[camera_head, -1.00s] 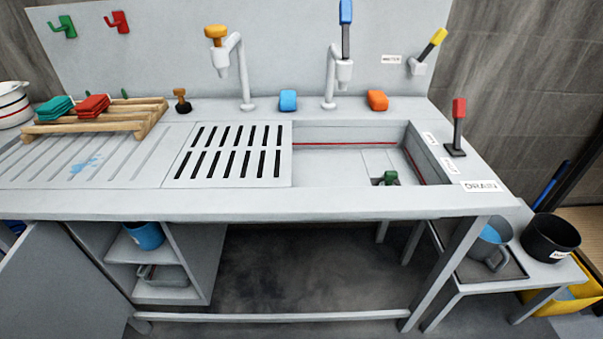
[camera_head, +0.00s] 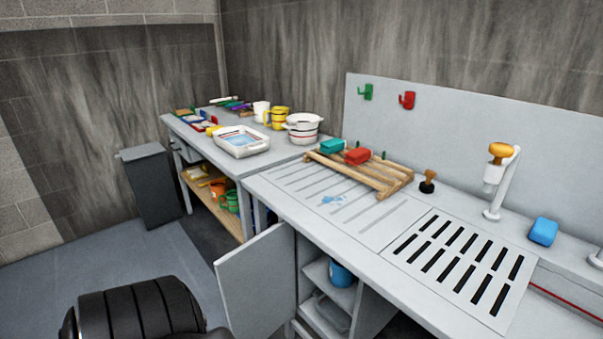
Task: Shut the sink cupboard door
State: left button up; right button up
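The sink cupboard door (camera_head: 257,282) is a flat grey panel. It stands open, swung out from the cupboard under the left end of the sink unit. Behind it the cupboard shelves (camera_head: 326,305) show, with a blue container (camera_head: 341,273) on the upper shelf and a grey tray-like item on the lower one. Part of the cupboard's inside is hidden by the door. A black ribbed part of my own body shows at the bottom left, apart from the door. Neither of my grippers is in view.
Left of the sink unit stands a side table (camera_head: 225,165) with a white basin (camera_head: 240,141) and stacked pots. A dark grey bin (camera_head: 152,186) stands by the wall. The floor (camera_head: 130,263) left of the door is mostly clear.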

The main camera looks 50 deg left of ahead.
aim_at(256, 280)
jog(key=z, duration=2.55)
jog(key=k, duration=2.85)
jog(key=u, duration=2.05)
jog(key=i, duration=0.5)
jog(key=z, duration=0.25)
